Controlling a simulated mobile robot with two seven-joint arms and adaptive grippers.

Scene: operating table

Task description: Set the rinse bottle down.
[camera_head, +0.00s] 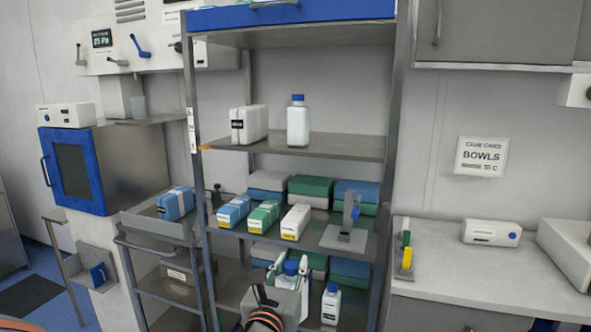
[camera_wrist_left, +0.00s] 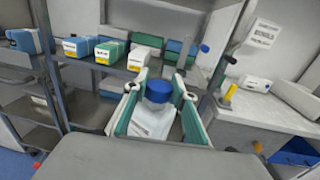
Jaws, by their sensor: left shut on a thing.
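My left gripper (camera_head: 290,266) is at the lower middle of the head view, in front of the shelf rack. It is shut on a white bottle with a blue cap, taken to be the rinse bottle (camera_head: 291,269). In the left wrist view the bottle (camera_wrist_left: 152,122) stands between the two green-and-white fingers of the gripper (camera_wrist_left: 157,86), cap beyond them toward the rack. The gripper body hides the bottle's lower part in the head view, so I cannot tell whether its base touches a shelf. My right gripper is not in view.
A similar blue-capped bottle (camera_head: 331,304) stands just right of my gripper, low on the rack. Another white bottle (camera_head: 298,124) stands on the upper shelf. Boxes (camera_head: 264,216) and a metal stand (camera_head: 346,236) fill the middle shelf. A counter (camera_head: 470,264) lies right.

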